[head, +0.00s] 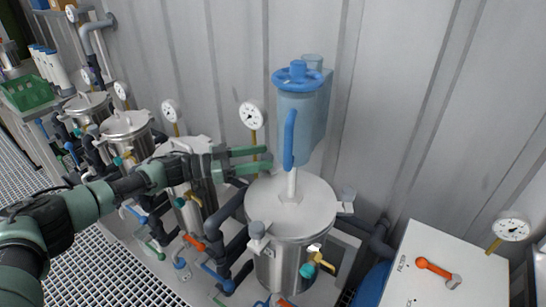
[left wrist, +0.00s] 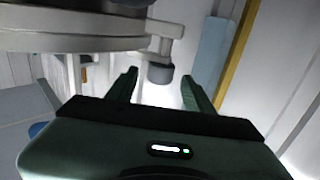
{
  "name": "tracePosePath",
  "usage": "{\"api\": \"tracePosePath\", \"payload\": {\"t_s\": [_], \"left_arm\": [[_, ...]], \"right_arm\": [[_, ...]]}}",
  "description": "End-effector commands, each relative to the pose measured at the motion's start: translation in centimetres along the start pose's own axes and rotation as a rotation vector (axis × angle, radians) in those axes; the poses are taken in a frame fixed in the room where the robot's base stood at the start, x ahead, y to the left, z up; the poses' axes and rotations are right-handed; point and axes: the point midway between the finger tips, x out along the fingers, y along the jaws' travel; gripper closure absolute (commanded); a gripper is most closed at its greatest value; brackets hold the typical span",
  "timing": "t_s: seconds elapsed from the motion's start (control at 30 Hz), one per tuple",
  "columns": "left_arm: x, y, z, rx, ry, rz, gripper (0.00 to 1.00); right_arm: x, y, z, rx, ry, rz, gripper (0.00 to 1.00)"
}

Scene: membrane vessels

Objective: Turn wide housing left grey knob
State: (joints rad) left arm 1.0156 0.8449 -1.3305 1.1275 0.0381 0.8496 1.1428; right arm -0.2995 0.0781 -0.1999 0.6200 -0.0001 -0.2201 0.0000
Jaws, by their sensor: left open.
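My left gripper (head: 265,159) is open and empty beside the far left of the lid, behind the left knob in the head view. In the left wrist view, a dark grey knob (left wrist: 160,73) shows beyond and between the open fingers, beside a round metal rim; I cannot tell which knob it is. My right gripper is not in view.
The blue jug (head: 300,110) rises close to my left gripper. A pressure gauge (head: 252,115) on a yellow stem stands behind it. Smaller steel vessels (head: 127,125) line the left. A white box (head: 440,270) with an orange handle is at the right. A corrugated wall closes the back.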

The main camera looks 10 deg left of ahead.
Motion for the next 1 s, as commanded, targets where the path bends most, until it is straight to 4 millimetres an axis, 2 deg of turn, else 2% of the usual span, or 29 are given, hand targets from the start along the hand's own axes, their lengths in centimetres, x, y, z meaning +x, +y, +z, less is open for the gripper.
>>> {"api": "tracePosePath", "payload": {"t_s": [0.1,0.27,1.0], "left_arm": [[-1.8,0.0,0.1,0.001,0.000,-0.001,0.48],[-2.8,0.0,0.1,0.000,0.000,0.001,0.48],[-2.9,0.0,0.0,0.000,0.001,0.001,0.48]], "right_arm": [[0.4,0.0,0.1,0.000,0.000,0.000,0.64],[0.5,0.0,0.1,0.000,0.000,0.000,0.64],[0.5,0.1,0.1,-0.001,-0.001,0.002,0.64]]}}
